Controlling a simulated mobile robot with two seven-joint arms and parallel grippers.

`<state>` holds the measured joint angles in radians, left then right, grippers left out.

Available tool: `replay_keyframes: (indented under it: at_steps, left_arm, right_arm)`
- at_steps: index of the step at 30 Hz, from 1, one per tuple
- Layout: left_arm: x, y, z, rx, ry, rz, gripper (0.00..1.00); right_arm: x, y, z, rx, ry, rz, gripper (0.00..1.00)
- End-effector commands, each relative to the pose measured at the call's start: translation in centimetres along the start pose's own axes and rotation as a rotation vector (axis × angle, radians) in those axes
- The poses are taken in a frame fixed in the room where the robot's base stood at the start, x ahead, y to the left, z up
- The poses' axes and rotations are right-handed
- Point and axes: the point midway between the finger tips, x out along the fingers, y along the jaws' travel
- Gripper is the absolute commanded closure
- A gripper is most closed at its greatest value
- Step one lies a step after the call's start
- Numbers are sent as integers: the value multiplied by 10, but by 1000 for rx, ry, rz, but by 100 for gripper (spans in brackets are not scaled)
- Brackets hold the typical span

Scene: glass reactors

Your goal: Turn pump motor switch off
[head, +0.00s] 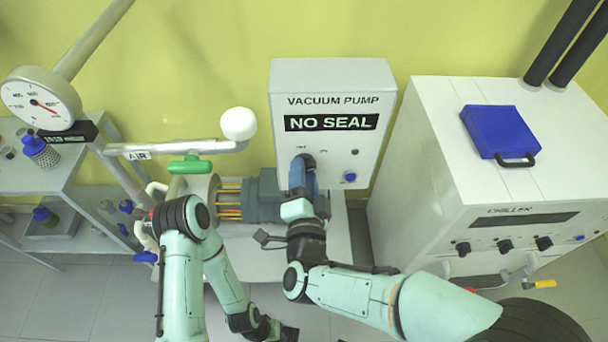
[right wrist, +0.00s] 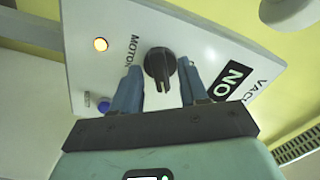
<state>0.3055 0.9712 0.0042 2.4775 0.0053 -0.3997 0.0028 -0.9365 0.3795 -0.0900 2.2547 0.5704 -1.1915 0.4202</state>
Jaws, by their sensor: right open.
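The pump motor switch is a black rotary knob (right wrist: 160,66) beside the word MOTOR, on the white vacuum pump panel (head: 333,75). My right gripper (head: 303,166) is at the lower left of that panel and hides the knob in the head view. In the right wrist view its two blue fingers are open, one on each side of the knob, with visible gaps.
The panel's display reads NO SEAL (head: 331,122). A blue button (head: 350,177) is on the panel, right of my gripper. A white chiller (head: 430,170) carrying a blue case (head: 500,130) stands at right. A pipe with a white ball (head: 238,123) and green-handled valve (head: 191,165) is at left.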

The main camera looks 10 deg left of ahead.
Motion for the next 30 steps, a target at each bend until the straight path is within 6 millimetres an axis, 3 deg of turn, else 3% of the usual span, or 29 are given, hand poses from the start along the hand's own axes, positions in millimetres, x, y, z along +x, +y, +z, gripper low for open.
replay_keyframes:
  at_steps: [2, 6, 20, 30]
  left_arm:
    - [0, 0, 0, 0, 0, 0, 57]
    - [0, 0, 0, 0, 0, 0, 57]
    - [0, 0, 0, 0, 2, 0, 57]
    - [1, 0, -1, 0, 3, 1, 57]
  right_arm:
    - [0, 0, 0, 0, 0, 0, 56]
    - [0, 0, 0, 0, 0, 0, 99]
    - [0, 0, 0, -63, 1, 1, 100]
    - [-1, 0, 0, -317, 0, 0, 100]
